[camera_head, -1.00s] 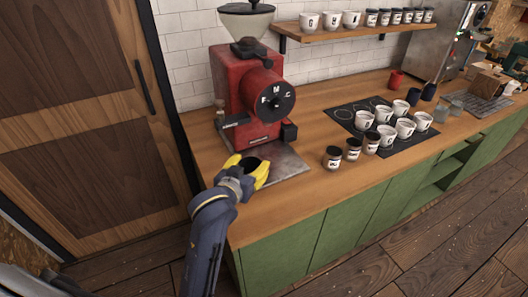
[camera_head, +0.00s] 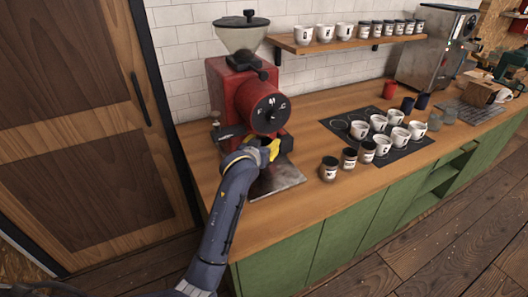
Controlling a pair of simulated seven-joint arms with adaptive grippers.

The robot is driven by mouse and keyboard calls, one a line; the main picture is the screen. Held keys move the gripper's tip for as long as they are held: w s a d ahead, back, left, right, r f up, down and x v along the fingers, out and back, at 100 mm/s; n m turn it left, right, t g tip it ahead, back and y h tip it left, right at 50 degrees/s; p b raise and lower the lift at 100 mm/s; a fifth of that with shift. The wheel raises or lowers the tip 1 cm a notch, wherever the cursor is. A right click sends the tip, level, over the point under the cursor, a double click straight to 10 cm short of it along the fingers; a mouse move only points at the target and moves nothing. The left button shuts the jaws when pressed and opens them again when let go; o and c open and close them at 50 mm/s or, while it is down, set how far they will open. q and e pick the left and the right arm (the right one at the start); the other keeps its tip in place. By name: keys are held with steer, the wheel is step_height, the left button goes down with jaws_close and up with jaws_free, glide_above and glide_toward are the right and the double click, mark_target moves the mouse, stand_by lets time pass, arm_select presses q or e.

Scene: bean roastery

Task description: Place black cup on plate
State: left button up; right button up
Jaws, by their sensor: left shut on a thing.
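My left gripper (camera_head: 264,152), with yellow fingers, is shut on a dark cup that looks black (camera_head: 261,142). The fingers and arm hide most of the cup. They are in front of the red grinder (camera_head: 240,98), close below its dial. A flat grey metal plate (camera_head: 283,180) lies on the counter at the foot of the grinder, partly covered by my left arm. I cannot tell whether the cup touches the plate. My right gripper is not in view.
Several dark-lidded jars (camera_head: 329,169) stand right of the plate. White cups (camera_head: 378,123) stand on a black mat (camera_head: 405,149). A red cup (camera_head: 390,89) and dark blue cups (camera_head: 422,102) are behind. The counter's front strip (camera_head: 300,205) is clear.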

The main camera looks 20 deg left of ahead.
arm_select(q)
steer(key=shift+f, duration=1.7)
steer(key=shift+f, duration=0.15)
steer(key=o, duration=1.2)
steer(key=v, duration=1.2)
